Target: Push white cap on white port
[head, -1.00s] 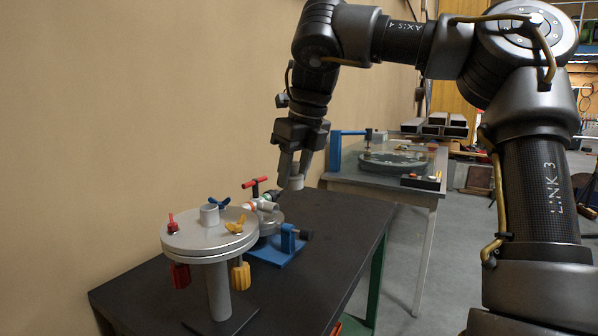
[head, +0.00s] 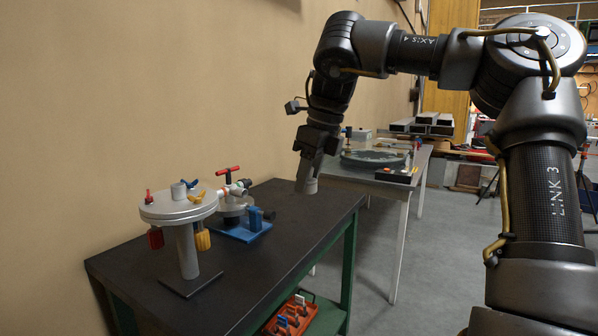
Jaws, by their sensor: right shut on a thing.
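The cap hangs near the right side of the dark bench top, apart from the fixtures. A valve fixture with a red T-handle (head: 229,170) stands on a blue base (head: 241,230) to the left of the gripper. Which one is the white port I cannot tell for certain.
The dark bench top (head: 270,262) is clear in front and between valve and gripper. A red tray (head: 290,314) with small parts sits on the shelf below. A second table (head: 384,184) with a round fixture stands behind. A tan wall runs along the left.

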